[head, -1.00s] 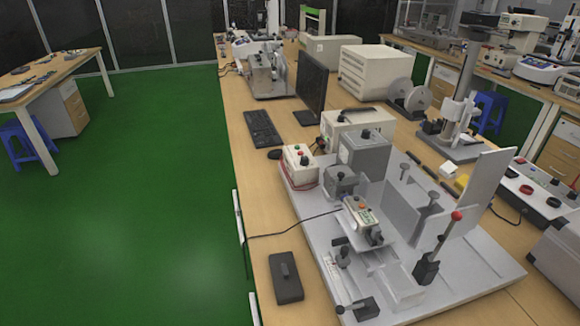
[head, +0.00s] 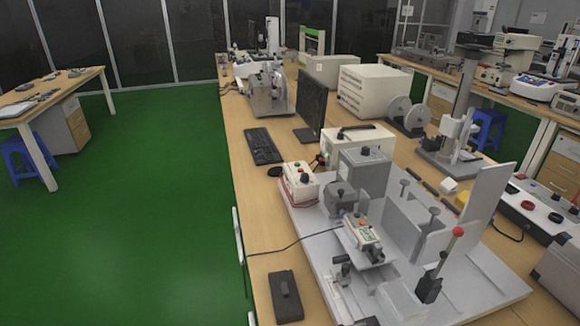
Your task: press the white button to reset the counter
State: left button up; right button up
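A small counter unit (head: 366,240) with a light face and an orange spot on top sits on a grey test rig. A black cable runs from it to the left table edge. I cannot make out a white button on it at this size. The rig stands on a light grey base plate (head: 480,289) on the wooden bench. A cream control box (head: 300,181) with a red and a dark button stands at the rig's back left. Neither of my grippers is in view.
A lever with a red knob (head: 457,232) and an upright grey plate (head: 483,205) rise at the rig's right. A black box (head: 285,297) lies at the bench's front left. A keyboard (head: 262,146) and a monitor (head: 312,103) stand behind. The green floor (head: 165,220) at left is open.

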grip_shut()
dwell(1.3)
